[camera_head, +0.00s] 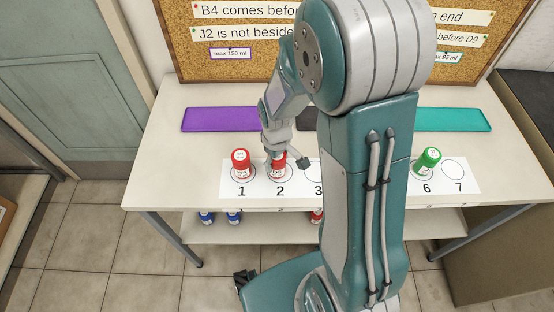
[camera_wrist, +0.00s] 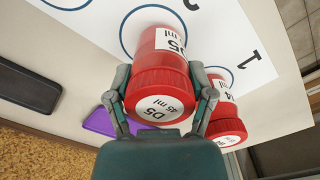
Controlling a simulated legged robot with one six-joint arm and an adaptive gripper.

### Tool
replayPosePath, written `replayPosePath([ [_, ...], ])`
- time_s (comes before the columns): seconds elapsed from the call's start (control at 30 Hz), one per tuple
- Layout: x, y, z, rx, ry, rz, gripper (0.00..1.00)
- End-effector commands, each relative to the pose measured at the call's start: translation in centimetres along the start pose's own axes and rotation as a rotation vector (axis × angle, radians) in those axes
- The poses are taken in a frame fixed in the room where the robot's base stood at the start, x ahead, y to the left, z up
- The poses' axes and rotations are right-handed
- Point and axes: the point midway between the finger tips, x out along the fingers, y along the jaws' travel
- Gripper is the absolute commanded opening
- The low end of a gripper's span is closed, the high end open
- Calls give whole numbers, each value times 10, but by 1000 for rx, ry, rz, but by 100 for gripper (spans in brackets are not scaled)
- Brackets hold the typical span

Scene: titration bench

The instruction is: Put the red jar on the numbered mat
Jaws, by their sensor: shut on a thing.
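A red jar with a white label reading D5, 45 ml (camera_wrist: 158,80) is between the fingers of my gripper (camera_wrist: 161,72), which is shut on it. In the head view this jar (camera_head: 278,163) is upright at circle 2 of the white numbered mat (camera_head: 260,191), with my gripper (camera_head: 284,154) around it. I cannot tell if its base touches the mat. A second red jar (camera_head: 241,162) stands on circle 1, just left of it; it also shows in the wrist view (camera_wrist: 226,123), close to my right finger. My arm hides the mat's middle circles.
A green jar (camera_head: 427,161) stands at circle 6; circle 7 (camera_head: 454,171) is empty. Purple (camera_head: 220,119) and teal (camera_head: 452,119) trays lie at the back, with a dark tray (camera_head: 306,121) between. Blue jars (camera_head: 207,218) stand on the lower shelf. A corkboard (camera_head: 228,70) with notes is behind.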

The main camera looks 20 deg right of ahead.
Motion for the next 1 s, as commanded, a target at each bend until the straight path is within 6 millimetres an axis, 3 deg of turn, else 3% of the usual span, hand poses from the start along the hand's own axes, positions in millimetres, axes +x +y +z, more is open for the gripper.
replayPosePath([
  [0.33,4,2,1,2,0,-2,21],
  [0.37,3,1,1,2,0,-1,83],
  [0.4,3,1,1,2,0,0,100],
  [0.83,2,1,1,1,1,0,100],
  [1.0,-13,2,0,2,5,1,100],
])
